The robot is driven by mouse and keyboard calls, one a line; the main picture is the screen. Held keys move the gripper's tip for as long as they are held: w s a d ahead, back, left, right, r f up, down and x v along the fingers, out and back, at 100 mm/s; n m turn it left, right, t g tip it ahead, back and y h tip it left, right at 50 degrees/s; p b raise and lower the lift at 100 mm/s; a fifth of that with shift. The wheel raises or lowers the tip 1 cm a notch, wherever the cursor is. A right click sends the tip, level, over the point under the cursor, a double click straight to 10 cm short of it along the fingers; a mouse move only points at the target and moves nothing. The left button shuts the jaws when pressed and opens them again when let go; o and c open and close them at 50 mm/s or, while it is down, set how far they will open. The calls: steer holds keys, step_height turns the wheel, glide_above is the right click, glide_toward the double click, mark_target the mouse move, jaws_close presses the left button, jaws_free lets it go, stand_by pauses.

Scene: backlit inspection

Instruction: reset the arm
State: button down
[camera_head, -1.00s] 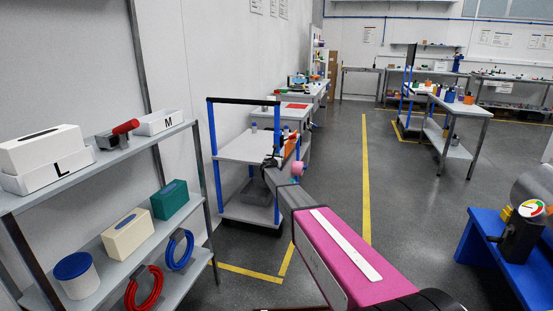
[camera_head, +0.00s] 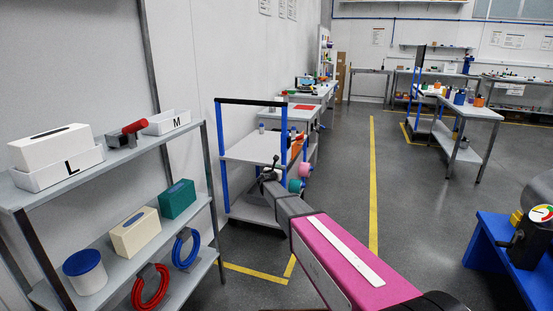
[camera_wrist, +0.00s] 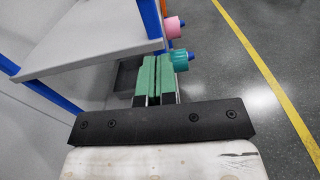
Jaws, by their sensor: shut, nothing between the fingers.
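My arm reaches forward from the bottom of the head view, with a magenta link with a white stripe. My gripper (camera_head: 271,166) is at its far end, in front of the blue-posted cart (camera_head: 252,150). In the wrist view, the two green-padded fingers (camera_wrist: 155,72) lie close together, shut with nothing between them. They point toward the cart's lower part, just below the edge of its grey shelf (camera_wrist: 95,35). A teal round piece (camera_wrist: 181,60) shows just right of the fingertips, and a pink one (camera_wrist: 173,27) beyond it. I cannot tell whether the fingers touch anything.
A grey shelf rack (camera_head: 110,161) with white boxes, a red-handled tool and cable coils stands at left. A blue stand (camera_head: 490,243) with a gauge is at right. Workbenches line the back.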

steer(key=s+d+f+m+g+h, duration=0.1)
steer(key=s+d+f+m+g, duration=0.35)
steer(key=s+d+m, duration=0.6)
steer(key=s+d+f+m+g+h, duration=0.1)
steer(key=s+d+f+m+g, duration=0.35)
steer(key=s, duration=0.95)
steer(key=s+f+m+g+y, duration=0.1)
steer(key=s+m+g+y, duration=0.6)
steer(key=s+m, duration=0.9)
steer(key=s+d+y, duration=0.1)
steer(key=s, duration=0.9)
steer(key=shift+s+f+g, duration=0.3)
steer(key=shift+s+f, duration=0.05)
